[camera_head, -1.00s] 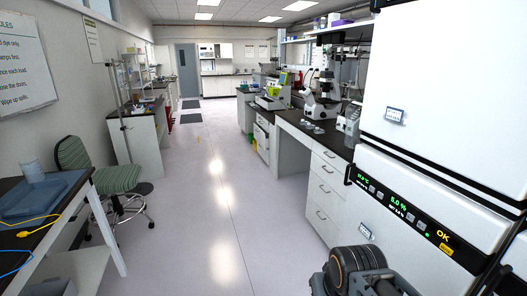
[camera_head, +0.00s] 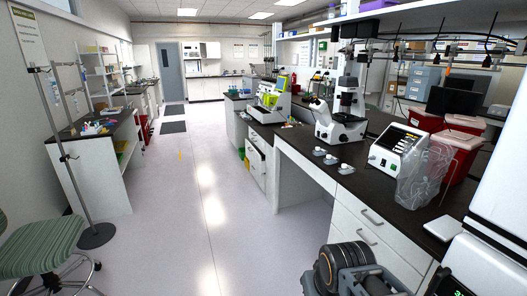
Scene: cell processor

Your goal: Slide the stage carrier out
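I cannot make out a stage carrier in this view. A white and grey instrument with green parts and a small screen (camera_head: 271,103) stands on the bench left of the microscope. A white box instrument with a dark display (camera_head: 398,148) stands on the near right bench. I cannot tell whether either is the cell processor. Part of my arm shows at the bottom, right of the middle, dark with a ringed joint. My gripper's fingers are not in view.
A microscope (camera_head: 345,118) and small pale dishes (camera_head: 332,160) stand on the dark bench (camera_head: 377,181). A clear crumpled bag (camera_head: 424,178) and red bins (camera_head: 463,150) are at right. A striped chair (camera_head: 42,246) and pole stand (camera_head: 96,236) are at left. The aisle floor (camera_head: 190,205) is clear.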

